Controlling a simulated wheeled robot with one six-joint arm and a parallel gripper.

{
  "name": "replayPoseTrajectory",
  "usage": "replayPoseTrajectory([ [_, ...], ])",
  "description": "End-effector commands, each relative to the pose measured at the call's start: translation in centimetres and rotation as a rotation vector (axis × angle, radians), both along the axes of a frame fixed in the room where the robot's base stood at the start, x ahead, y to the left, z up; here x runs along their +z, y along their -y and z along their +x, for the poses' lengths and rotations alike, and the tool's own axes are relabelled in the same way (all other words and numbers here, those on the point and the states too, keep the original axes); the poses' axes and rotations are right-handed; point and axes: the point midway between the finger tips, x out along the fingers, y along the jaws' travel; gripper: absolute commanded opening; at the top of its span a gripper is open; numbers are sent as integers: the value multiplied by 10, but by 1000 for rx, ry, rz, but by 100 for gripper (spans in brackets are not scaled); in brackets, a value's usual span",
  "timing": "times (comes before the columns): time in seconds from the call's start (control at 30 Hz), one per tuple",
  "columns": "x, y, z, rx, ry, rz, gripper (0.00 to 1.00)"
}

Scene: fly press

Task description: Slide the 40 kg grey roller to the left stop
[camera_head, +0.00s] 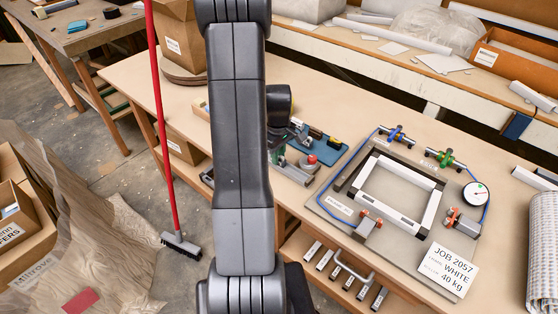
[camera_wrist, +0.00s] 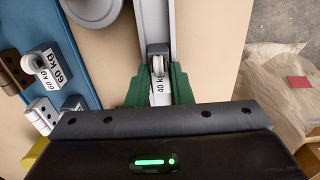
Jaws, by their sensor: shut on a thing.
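The roller marked 40 kg (camera_wrist: 158,88) has a pale wheel and a light labelled body, and sits in line with a grey rail (camera_wrist: 156,20) in the wrist view. My gripper (camera_wrist: 159,74) has green fingers, one on each side of the roller, and is shut on it. In the head view my arm hides the roller and most of the gripper. I cannot make out the left stop in either view. A job card (camera_head: 447,270) at the right of the bench reads JOB 2057, WHITE, 40 kg.
A red-handled broom (camera_head: 166,130) stands at the bench's left side.

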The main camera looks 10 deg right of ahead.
Motion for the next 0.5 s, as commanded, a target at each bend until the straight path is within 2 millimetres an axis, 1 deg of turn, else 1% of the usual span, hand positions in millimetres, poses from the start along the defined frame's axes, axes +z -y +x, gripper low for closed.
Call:
replayPoseTrajectory([
  [0.17, 0, -1, 2, 1, 0, 0, 4],
  [0.5, 0, -11, 15, 1, 1, 0, 4],
])
